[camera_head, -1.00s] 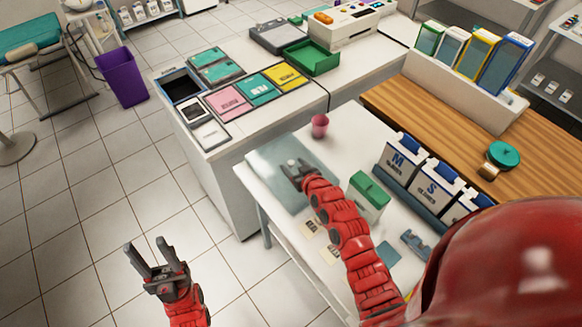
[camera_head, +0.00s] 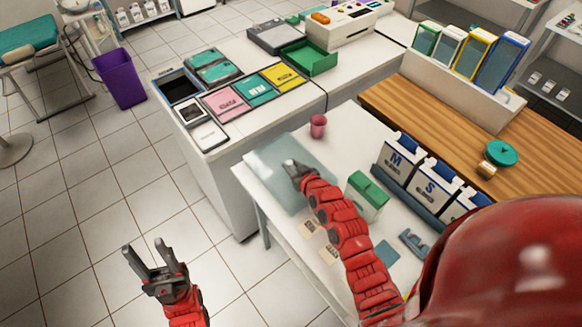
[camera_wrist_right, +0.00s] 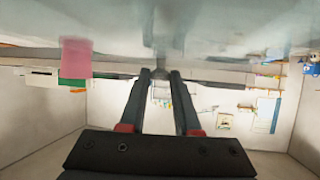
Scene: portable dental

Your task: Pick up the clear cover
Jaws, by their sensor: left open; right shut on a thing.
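In the right wrist view, the fingers of my right gripper (camera_wrist_right: 160,76) come close together around this knob; the view seems upside down, with the pale surface along the top. I cannot tell whether the cover is raised at all. My left gripper (camera_head: 148,252) is open and empty above the floor, left of the table.
A pink cup (camera_head: 318,126) stands just behind the cover. A white counter (camera_head: 215,150) with coloured trays is behind.

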